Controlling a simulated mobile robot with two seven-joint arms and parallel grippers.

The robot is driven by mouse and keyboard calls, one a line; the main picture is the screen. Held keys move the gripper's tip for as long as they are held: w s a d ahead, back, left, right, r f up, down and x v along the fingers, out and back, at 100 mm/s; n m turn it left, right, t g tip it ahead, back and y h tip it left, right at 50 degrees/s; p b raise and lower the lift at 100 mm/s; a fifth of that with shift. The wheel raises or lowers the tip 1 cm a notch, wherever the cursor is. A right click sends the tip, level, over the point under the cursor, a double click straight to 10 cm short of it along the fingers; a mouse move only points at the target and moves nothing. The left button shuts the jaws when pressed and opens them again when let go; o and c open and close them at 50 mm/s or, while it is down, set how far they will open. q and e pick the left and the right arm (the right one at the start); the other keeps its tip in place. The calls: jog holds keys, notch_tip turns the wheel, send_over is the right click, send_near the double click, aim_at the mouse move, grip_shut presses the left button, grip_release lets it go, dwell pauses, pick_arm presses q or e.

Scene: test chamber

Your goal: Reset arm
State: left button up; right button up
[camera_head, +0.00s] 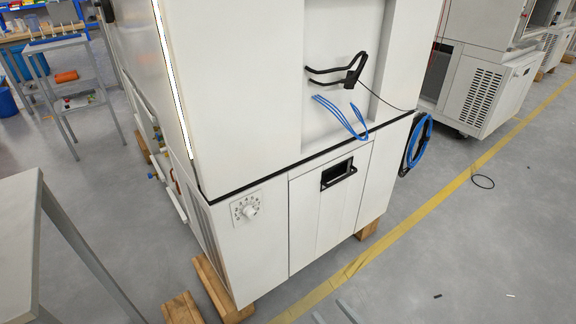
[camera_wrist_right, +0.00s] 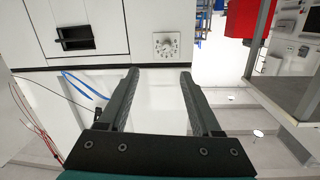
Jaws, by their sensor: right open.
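My right gripper (camera_wrist_right: 160,78) reaches into the right wrist view from the bottom. Its two dark fingers are well apart, with nothing between them. In the head view, what look like its fingertips (camera_head: 333,314) show as two grey bars at the bottom edge, in front of the white test chamber (camera_head: 240,90). The chamber's numbered dial (camera_head: 250,209) and black recessed handle (camera_head: 338,173) also show in the right wrist view, as the dial (camera_wrist_right: 166,46) and the handle (camera_wrist_right: 75,38) beyond the fingertips. My left gripper is in neither view.
Blue cables (camera_head: 345,117) and a black cable loop (camera_head: 340,72) hang at the chamber's front. A blue coil (camera_head: 417,143) hangs at its right side. Wooden blocks (camera_head: 222,290) lie under it. A table (camera_head: 18,240) stands at left. Grey floor is open at lower right beyond the yellow line (camera_head: 400,222).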

jog(key=s+d+f+m+g+h+p, duration=0.1)
jog(key=s+d+f+g+h+p, duration=0.15)
jog(key=d+f, duration=0.35)
jog(key=s+d+f+g+h+p, duration=0.2)
jog(key=d+f+g+h, duration=0.15)
jog(key=f, duration=0.55)
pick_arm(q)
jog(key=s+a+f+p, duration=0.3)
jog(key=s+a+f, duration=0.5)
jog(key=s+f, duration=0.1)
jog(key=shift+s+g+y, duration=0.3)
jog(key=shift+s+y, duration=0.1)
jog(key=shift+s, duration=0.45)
pick_arm(e)
jog(key=s+d+f+g+h, duration=0.1)
jog(key=s+d+f+g, duration=0.1)
jog(key=s, duration=0.7)
jog(key=s+d+f+m+g+h, duration=0.1)
jog(key=s+f+g, duration=0.3)
jog(key=s, duration=0.5)
jog(key=shift+s+d+f+h, duration=0.15)
jog(key=shift+d+f+h, duration=0.25)
jog(key=shift+f+h, duration=0.35)
jog(key=shift+r, duration=0.1)
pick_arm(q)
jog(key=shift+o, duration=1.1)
